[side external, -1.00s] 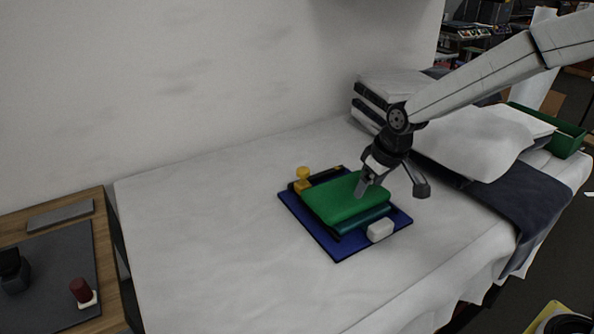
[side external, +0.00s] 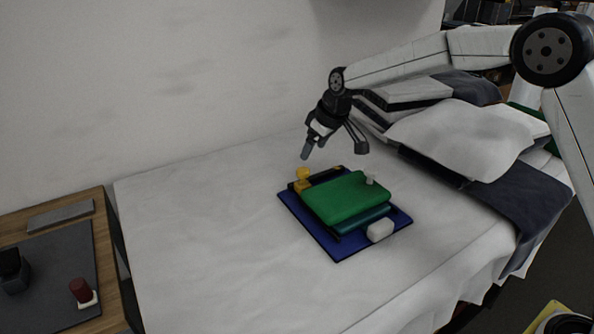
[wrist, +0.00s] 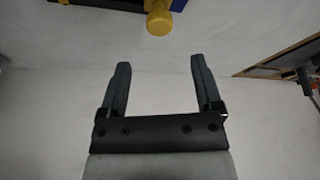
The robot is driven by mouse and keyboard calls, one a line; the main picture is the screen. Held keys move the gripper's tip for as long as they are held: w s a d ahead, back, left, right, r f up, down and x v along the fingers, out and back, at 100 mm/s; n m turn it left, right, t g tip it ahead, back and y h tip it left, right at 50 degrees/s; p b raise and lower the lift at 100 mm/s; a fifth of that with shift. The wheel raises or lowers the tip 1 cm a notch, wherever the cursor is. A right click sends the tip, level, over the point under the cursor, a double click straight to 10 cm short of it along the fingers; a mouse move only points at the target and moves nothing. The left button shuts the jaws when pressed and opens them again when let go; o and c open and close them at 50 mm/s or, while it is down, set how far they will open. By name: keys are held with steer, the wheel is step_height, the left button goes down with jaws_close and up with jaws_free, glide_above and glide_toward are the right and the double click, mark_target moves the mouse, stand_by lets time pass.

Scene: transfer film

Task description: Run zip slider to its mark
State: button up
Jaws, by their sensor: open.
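A blue board (side external: 322,238) lies on the white bed cover, with a green pad (side external: 345,198) on it. A yellow knobbed piece (side external: 302,180), which may be the zip slider, stands at the board's back left corner by a dark strip (side external: 326,175). Its round knob also shows at the top of the wrist view (wrist: 159,21). My gripper (side external: 334,151) is open and empty above the board's back edge. In the wrist view its fingers (wrist: 160,63) are apart, short of the yellow knob. I cannot make out the mark.
A white block (side external: 380,230) sits at the board's front right. Pillows (side external: 465,137) and folded dark bedding (side external: 480,195) lie to the right. A wall (side external: 180,80) rises behind the bed. A side table (side external: 105,255) stands at left. The cover left of the board is clear.

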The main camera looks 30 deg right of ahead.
mark_target(303, 170)
steer(key=shift+f, duration=0.15)
steer(key=shift+x, duration=3.75)
jaws_close()
